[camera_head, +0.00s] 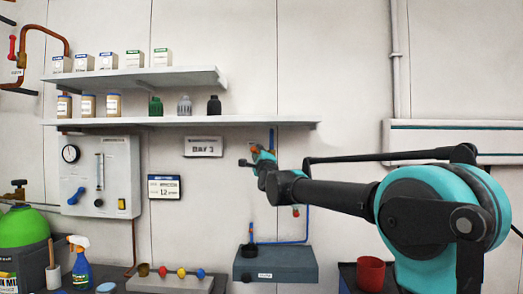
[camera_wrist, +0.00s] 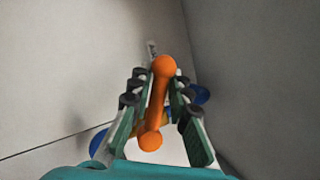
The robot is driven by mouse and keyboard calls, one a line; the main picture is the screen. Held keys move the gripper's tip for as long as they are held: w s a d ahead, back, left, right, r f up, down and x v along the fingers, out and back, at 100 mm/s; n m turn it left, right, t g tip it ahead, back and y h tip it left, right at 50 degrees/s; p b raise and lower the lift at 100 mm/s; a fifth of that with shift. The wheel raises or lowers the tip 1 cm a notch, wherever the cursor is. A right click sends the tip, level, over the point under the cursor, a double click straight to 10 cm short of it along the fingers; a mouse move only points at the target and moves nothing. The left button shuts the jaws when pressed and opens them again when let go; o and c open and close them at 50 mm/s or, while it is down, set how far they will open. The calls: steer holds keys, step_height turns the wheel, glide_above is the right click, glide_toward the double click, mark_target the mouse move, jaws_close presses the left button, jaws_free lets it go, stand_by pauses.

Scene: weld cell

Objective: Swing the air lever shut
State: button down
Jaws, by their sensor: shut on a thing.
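An orange lever (camera_wrist: 157,100) with a rounded knob at each end lies between the fingers of my gripper (camera_wrist: 160,90) in the wrist view. It runs nearly upright in that picture, tilted slightly right at the top. My gripper is shut on it. Blue pipe parts (camera_wrist: 201,94) show behind the fingers on both sides. In the head view my gripper (camera_head: 256,158) is at the wall, in front of the blue air line (camera_head: 271,138). A bit of orange (camera_head: 254,148) shows there; the rest of the lever and its valve are hidden by my gripper.
Two shelves (camera_head: 140,77) with boxes and bottles are on the wall at left. Below them is a gauge panel (camera_head: 100,165) with a blue handle. A grey box (camera_head: 275,265) and a red cup (camera_head: 371,273) stand below my arm. A green cylinder (camera_head: 28,230) is at far left.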

steer(key=n, duration=0.1)
steer(key=f+n+g+y, duration=0.1)
steer(key=n, duration=0.1)
steer(key=shift+a+f, duration=0.2)
steer(key=shift+a+f+n+g+y, duration=0.15)
steer(key=shift+f+n+g, duration=0.25)
steer(key=shift+n, duration=0.5)
steer(key=shift+f+n+g+y, duration=0.3)
steer(key=shift+n+g, duration=0.1)
steer(key=shift+n, duration=0.5)
steer(key=shift+f, duration=0.1)
steer(key=c, duration=1.5)
jaws_free()
steer(key=shift+a, duration=0.15)
steer(key=shift+s, duration=0.1)
steer(key=v, duration=1.2)
